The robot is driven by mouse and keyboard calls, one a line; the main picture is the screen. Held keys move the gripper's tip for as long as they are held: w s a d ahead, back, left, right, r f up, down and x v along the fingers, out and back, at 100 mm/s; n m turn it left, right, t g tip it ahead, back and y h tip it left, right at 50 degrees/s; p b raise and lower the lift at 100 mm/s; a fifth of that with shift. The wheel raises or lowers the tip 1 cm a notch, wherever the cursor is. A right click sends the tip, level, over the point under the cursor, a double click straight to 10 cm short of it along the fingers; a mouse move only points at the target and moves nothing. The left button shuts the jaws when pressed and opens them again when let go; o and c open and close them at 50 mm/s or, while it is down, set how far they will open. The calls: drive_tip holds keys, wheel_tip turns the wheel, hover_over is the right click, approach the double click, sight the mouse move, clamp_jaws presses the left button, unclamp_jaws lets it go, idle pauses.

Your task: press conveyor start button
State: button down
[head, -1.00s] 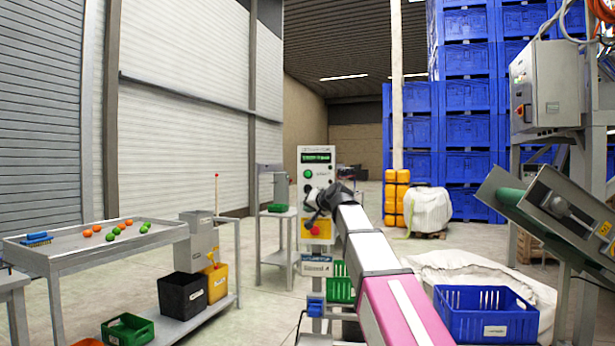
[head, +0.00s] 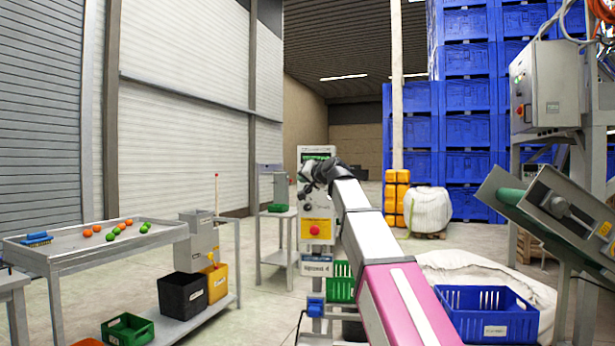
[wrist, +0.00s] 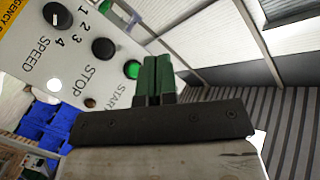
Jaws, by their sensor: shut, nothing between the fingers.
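A grey control box (head: 331,222) stands upright on a post in the head view. In the wrist view its white panel (wrist: 24,88) carries a green button (wrist: 132,69) labelled START, a dark button (wrist: 103,48) labelled STOP and a black SPEED knob (wrist: 57,14). My gripper (wrist: 156,62) is shut and empty, its green fingers side by side just right of the START button in the picture. I cannot tell whether they touch the panel. In the head view my gripper (head: 304,180) is in front of the upper panel and hides the green button.
A red emergency button (head: 314,230) on yellow is lower on the box. A sorting table (head: 75,256) with coloured balls stands at left. A conveyor (head: 555,215) and a blue crate (head: 486,313) are at right. Blue crates (head: 470,130) are stacked behind.

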drive_tip(key=w+d, duration=0.1)
drive_tip(key=w, duration=0.7)
drive_tip(key=shift+w, duration=0.1)
idle(1.9)
drive_tip(key=shift+w, duration=0.3)
drive_tip(key=shift+w+d, duration=0.1)
drive_tip(key=shift+w, duration=0.35)
idle(0.8)
idle(0.3)
drive_tip(key=shift+s, duration=0.9)
drive_tip(key=s, duration=0.5)
drive_tip(key=shift+a, duration=0.4)
